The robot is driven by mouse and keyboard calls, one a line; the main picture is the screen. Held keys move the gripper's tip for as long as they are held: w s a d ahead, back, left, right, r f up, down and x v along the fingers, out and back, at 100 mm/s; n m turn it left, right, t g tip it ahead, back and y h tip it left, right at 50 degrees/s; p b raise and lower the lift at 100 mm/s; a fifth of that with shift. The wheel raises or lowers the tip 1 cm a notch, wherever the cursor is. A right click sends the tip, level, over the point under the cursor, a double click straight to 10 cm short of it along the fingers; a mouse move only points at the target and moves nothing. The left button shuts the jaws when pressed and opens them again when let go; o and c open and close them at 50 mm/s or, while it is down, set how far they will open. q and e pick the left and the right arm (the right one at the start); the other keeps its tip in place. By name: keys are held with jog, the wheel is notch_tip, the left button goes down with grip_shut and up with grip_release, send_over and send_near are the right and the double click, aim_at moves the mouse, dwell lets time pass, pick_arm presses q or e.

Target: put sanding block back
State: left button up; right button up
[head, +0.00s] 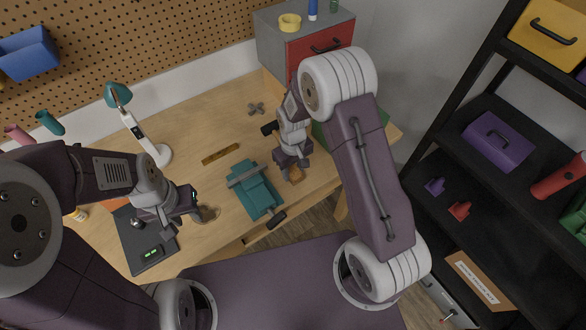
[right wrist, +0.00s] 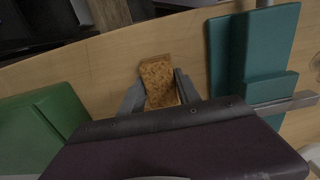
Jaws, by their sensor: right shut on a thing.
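The sanding block (right wrist: 158,80) is a small orange-brown speckled block. It sits between the two fingers of my right gripper (right wrist: 160,92) in the right wrist view, with its near end hidden by the gripper body. In the head view the block (head: 297,175) shows at the tip of my right gripper (head: 293,167), just right of the teal vise, over the front part of the workbench. I cannot tell whether it touches the bench top. My left gripper (head: 190,209) is over the left part of the bench, near a small round dish; its finger opening is unclear.
The teal vise (head: 252,188) stands left of my right gripper; it also shows in the right wrist view (right wrist: 262,60). A green box (head: 352,127) is on the other side. A brass-coloured bar (head: 220,155) lies on the bench (head: 200,125). A black shelf rack (head: 440,145) stands at right.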

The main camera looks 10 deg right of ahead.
aim_at(293, 170)
jog(key=shift+f, duration=0.15)
jog(key=o, duration=1.3)
notch_tip(293, 170, up, 12)
jog(key=r, duration=0.1)
jog(key=s+d+m, duration=0.1)
jog(key=s+d, duration=0.1)
jog(key=s, duration=0.2)
jog(key=s+d+f+m, duration=0.1)
jog(key=s+d, duration=0.1)
jog(key=s, duration=0.2)
jog(key=s+d+f+m+t, duration=0.1)
jog(key=s+m, duration=0.1)
jog(key=s, duration=0.3)
jog(key=shift+d+f+b, duration=0.15)
jog(key=shift+d+b, duration=0.25)
